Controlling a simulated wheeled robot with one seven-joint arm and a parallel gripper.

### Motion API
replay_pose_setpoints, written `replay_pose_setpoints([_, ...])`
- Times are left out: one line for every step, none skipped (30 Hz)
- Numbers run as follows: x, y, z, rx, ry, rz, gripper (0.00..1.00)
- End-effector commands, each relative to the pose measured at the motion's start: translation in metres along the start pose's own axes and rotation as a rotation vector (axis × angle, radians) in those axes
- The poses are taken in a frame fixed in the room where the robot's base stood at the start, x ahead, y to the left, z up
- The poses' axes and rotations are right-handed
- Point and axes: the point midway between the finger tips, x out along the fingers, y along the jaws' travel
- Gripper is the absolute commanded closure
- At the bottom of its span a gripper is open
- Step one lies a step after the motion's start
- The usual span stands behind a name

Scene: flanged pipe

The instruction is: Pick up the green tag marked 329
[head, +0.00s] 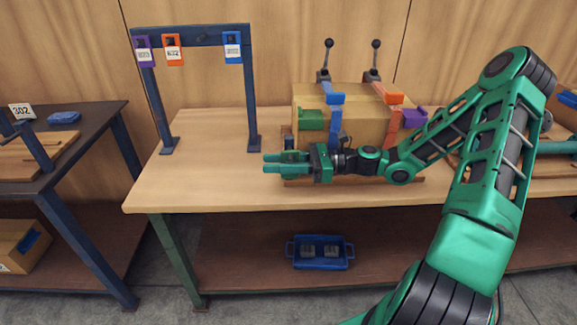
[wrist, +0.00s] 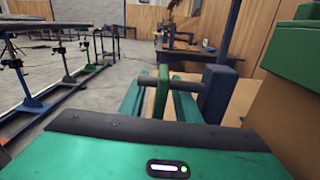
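My gripper (head: 285,163) is over the tabletop, in front of the cardboard box, with its fingers pointing left. In the wrist view its dark pads close from both sides on a thin, upright green piece (wrist: 162,92), seen edge-on. This looks like the green tag, but its number is hidden. In the head view a small dark green part (head: 290,143) shows just above the fingers. A purple tag (head: 143,50), an orange tag (head: 173,48) and a blue tag (head: 233,48) hang on the dark blue rack (head: 203,33). The rack has a gap between orange and blue.
The box (head: 370,100) carries green, blue, orange and purple clamp-like parts close to my gripper. The workbench (head: 195,192) is clear between rack and gripper. A side table (head: 100,118) with a 302 card stands left. A blue tray (head: 320,262) sits on the lower shelf.

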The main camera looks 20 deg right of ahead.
Motion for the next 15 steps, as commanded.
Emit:
replay_pose_setpoints([0.0,-0.0001,-0.0001,0.0,0.0,0.0,0.7])
replay_pose_setpoints([-0.0001,-0.0001,-0.0001,0.0,0.0,0.0,0.7])
replay_pose_setpoints([-0.0002,-0.0001,-0.0001,0.0,0.0,0.0,0.7])
replay_pose_setpoints([-0.0003,-0.0001,-0.0001,0.0,0.0,0.0,0.7])
replay_pose_setpoints([-0.0003,-0.0001,-0.0001,0.0,0.0,0.0,0.75])
replay_pose_setpoints([-0.0003,-0.0002,-0.0001,0.0,0.0,0.0,0.85])
replay_pose_setpoints([-0.0004,-0.0002,-0.0001,0.0,0.0,-0.001,0.92])
replay_pose_setpoints([-0.0004,-0.0002,-0.0001,0.0,0.0,-0.001,0.99])
replay_pose_setpoints([-0.0004,-0.0002,-0.0001,0.0,0.0,-0.001,1.0])
replay_pose_setpoints([-0.0005,-0.0003,-0.0001,0.0,0.0,-0.001,1.0])
replay_pose_setpoints([-0.0005,-0.0003,-0.0001,0.0,0.0,-0.001,1.0])
replay_pose_setpoints([-0.0005,-0.0002,-0.0001,0.0,0.0,-0.001,1.0])
replay_pose_setpoints([-0.0005,-0.0003,-0.0001,0.0,0.0,-0.001,1.0])
replay_pose_setpoints([-0.0005,-0.0003,-0.0001,0.0,0.0,-0.001,1.0])
replay_pose_setpoints([-0.0006,-0.0003,-0.0001,0.0,0.0,-0.001,1.0])
